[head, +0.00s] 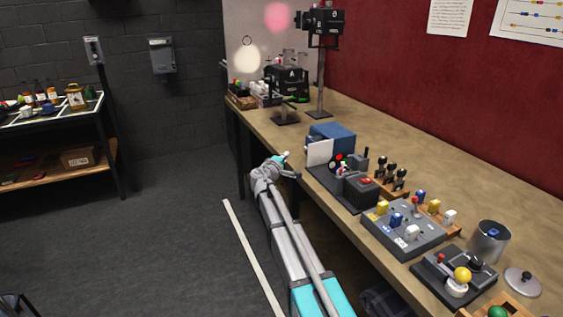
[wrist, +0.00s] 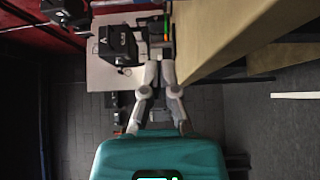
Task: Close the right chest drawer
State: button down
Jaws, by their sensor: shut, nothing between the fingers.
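My gripper (head: 282,157) is at the end of my outstretched arm, beside the left edge of the long workbench (head: 390,122) in the head view. In the wrist view its two grey fingers (wrist: 159,68) are together and empty. I cannot make out a chest with a right drawer for certain in either view. A blue box (head: 334,133) with a pale panel on its near left side stands on the bench, to the right of my gripper. Whether it has drawers cannot be told.
Button boxes (head: 404,230), a joystick box (head: 455,278) and a metal can (head: 490,241) crowd the bench's near part. A black stand (head: 320,75) and a dark machine (head: 287,82) stand at its far end. The floor (head: 180,220) left of my arm is mostly clear.

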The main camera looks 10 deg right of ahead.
jog(key=x, duration=0.4)
jog(key=shift+w, duration=0.2)
jog(key=shift+d, duration=1.1)
jog(key=shift+w+d, duration=0.15)
jog(key=shift+d, duration=0.65)
jog(key=shift+w+a, duration=0.1)
jog(key=shift+a, duration=0.05)
